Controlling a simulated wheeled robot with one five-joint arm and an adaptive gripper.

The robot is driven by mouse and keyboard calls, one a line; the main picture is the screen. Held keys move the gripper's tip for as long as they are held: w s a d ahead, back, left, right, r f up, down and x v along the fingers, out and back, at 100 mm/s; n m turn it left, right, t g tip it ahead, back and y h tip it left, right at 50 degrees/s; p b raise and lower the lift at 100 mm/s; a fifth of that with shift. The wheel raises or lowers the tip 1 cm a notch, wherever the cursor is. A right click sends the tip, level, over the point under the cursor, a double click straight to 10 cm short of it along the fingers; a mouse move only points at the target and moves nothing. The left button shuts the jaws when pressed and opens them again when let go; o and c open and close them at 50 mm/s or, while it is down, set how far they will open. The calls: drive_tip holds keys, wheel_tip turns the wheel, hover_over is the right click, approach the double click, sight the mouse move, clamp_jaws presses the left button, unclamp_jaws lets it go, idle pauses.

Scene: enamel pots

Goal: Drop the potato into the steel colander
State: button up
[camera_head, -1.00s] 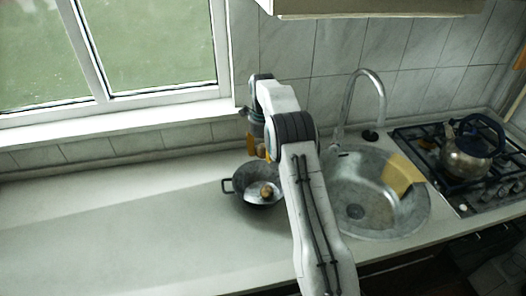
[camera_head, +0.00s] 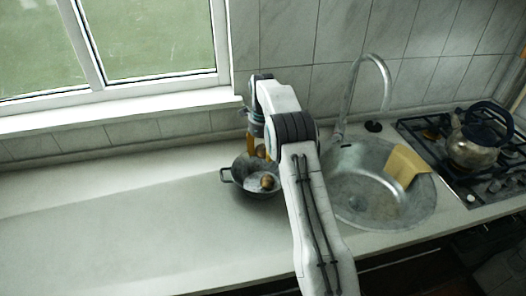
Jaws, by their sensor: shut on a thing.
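The steel colander (camera_head: 236,182) is a dark grey, round vessel with a loop handle on its left, standing on the counter left of the sink. My gripper (camera_head: 256,152), with orange-yellow fingers, is above its back rim and partly hidden by my arm. It is shut on the potato (camera_head: 261,152), a small brown lump at the fingertips. A second brown, round thing (camera_head: 267,182) lies inside the colander; I cannot tell what it is. My arm covers the colander's right side.
A round steel sink (camera_head: 365,205) with a tall tap (camera_head: 386,90) lies to the right, a yellow cloth (camera_head: 405,165) over its edge. A kettle (camera_head: 472,148) stands on the gas hob. The counter (camera_head: 120,220) on the left is clear.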

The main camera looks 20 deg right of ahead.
sight(263, 147)
drive_tip(key=o, duration=1.2)
drive_tip(key=shift+o, duration=0.2)
drive_tip(key=shift+r, duration=3.7)
